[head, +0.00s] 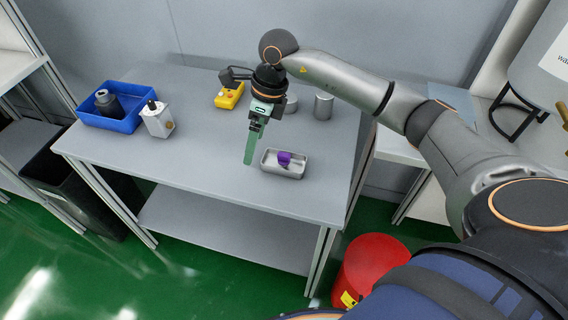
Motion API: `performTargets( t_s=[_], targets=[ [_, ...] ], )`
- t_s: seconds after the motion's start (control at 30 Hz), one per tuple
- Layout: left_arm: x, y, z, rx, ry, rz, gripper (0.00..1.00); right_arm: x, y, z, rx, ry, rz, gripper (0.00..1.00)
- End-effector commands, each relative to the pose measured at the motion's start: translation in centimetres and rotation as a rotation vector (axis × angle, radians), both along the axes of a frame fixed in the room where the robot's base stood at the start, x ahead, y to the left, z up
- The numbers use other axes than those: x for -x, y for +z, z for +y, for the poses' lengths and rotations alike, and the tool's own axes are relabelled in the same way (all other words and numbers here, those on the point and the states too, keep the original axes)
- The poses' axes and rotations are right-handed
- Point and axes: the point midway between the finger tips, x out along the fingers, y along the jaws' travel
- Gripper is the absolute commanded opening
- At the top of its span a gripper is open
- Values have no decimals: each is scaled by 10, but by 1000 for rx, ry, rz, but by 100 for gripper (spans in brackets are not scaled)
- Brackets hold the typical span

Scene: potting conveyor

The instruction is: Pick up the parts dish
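The parts dish (268,169) is a small shallow metal tray with rounded corners. It stands on the grey table near its front right, with a purple part (284,158) inside. My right gripper (249,160) points down just left of the dish, with green fingers. The fingers overlap in this view, so whether they are open or shut cannot be told. They look apart from the dish; their exact height over the table is unclear. My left gripper is not in view.
On the table (205,165) stand a blue bin (112,124) holding a dark item, a white container (157,120), a yellow box (229,95) and a metal cylinder (323,106). A red drum (372,262) stands on the floor. The table's front middle is clear.

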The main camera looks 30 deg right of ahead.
Motion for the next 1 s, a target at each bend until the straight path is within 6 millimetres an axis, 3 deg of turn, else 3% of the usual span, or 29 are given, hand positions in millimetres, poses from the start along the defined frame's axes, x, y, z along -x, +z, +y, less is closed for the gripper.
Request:
performTargets(
  t_s=[0.03, 0.1, 0.23, 0.6, 0.83, 1.0],
  targets=[
    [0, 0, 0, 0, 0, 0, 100, -2, 5, -24, 83, -19, 14, 100],
    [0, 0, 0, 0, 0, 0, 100, -2, 9, -49, 174, -40, 35, 100],
    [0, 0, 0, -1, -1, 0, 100, 1, 12, -73, 258, -64, 64, 100],
    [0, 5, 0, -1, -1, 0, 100, 2, -46, -75, 268, -66, 71, 100],
    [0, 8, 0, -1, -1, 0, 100, 2, -64, -75, 268, -67, 70, 100],
    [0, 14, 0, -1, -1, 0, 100, 2, -89, -74, 267, -66, 72, 100]
  ],
)
